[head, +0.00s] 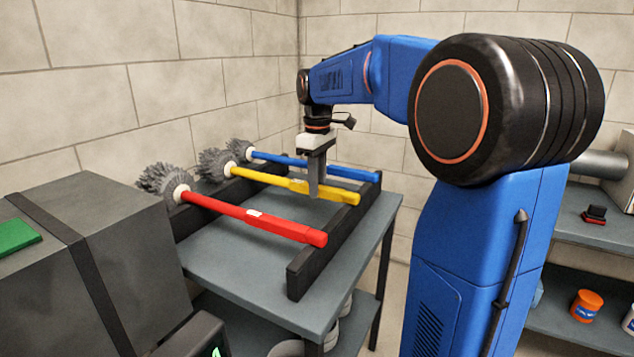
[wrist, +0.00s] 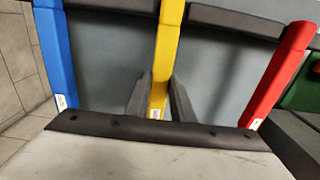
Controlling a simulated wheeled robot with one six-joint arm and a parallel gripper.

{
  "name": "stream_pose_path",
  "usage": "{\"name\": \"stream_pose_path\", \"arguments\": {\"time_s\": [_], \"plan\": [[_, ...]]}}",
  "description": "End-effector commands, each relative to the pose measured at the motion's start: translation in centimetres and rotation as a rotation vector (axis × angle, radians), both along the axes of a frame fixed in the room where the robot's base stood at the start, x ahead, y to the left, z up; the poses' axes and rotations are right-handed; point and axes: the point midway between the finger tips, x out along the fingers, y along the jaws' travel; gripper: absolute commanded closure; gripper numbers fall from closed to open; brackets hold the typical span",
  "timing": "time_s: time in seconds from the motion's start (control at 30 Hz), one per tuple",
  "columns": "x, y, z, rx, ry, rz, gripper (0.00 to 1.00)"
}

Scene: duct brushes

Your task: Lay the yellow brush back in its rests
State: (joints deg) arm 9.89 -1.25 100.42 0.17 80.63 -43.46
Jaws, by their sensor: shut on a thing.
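The yellow brush (head: 335,192) has a straight yellow handle and a grey bristle head at its left end. Its handle spans the two dark rails, between the blue and red brushes. My gripper (head: 314,190) points down and is shut on the handle. In the wrist view the yellow handle (wrist: 168,40) runs between my two grey fingers (wrist: 159,95). The handle crosses the front rail (head: 325,242) near its end; I cannot tell whether it touches the rail or hangs just above. The rear rail (head: 200,207) is partly hidden by the brushes.
The blue brush (head: 320,167) lies across the rails behind, and the red brush (head: 265,221) lies across them in front. The rails stand on a grey table (head: 235,262). A dark grey box (head: 130,235) stands at left, and a block wall is close behind.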

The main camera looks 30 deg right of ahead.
Motion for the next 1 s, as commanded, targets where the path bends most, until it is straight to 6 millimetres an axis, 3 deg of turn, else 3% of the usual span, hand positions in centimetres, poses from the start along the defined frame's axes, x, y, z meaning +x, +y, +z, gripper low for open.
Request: {"name": "stream_pose_path", "arguments": {"time_s": [0.37, 0.4, 0.47, 0.8, 1.0], "plan": [[0.0, 0.0, 0.0, 0.0, 0.0, 0.0, 1.0], [0.0, 0.0, 0.0, 0.0, 0.0, 0.0, 0.72], [0.0, 0.0, 0.0, 0.0, 0.0, 0.0, 0.57], [0.0, 0.0, 0.2, 0.0, 0.0, 0.0, 0.57], [0.1, 0.0, 2.2, 0.0, -0.001, 0.0, 0.57]]}}
